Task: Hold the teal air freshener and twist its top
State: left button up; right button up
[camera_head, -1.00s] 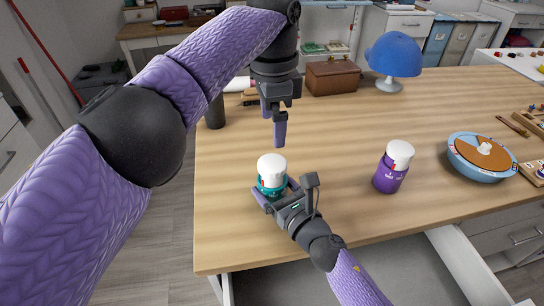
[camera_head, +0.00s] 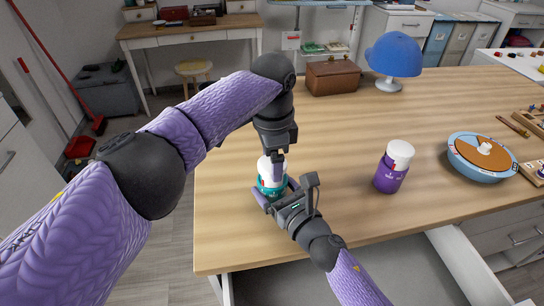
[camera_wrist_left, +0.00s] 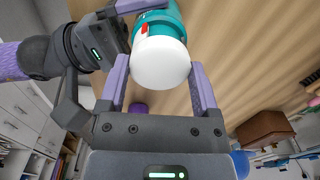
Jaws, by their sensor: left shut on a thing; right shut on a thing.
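The teal air freshener (camera_head: 271,188) stands upright near the table's front left, with a white top (camera_head: 264,166). My right gripper (camera_head: 278,192) is shut on its teal body from the front right. My left gripper (camera_head: 277,176) reaches down from above and is shut on the white top, partly hiding it in the head view. In the left wrist view the white top (camera_wrist_left: 160,65) sits between the left fingers, with the teal body (camera_wrist_left: 165,20) beyond it.
A purple air freshener (camera_head: 391,172) with a white top stands to the right. A blue-rimmed round object (camera_head: 482,158), a blue cap on a stand (camera_head: 393,55) and a brown case (camera_head: 333,77) are farther off. The middle of the wooden table (camera_head: 340,130) is clear.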

pick_arm(q)
jog(key=shift+c, duration=0.9)
jog(key=shift+n, duration=0.4)
jog(key=n, duration=0.3)
jog(key=shift+n, duration=2.4)
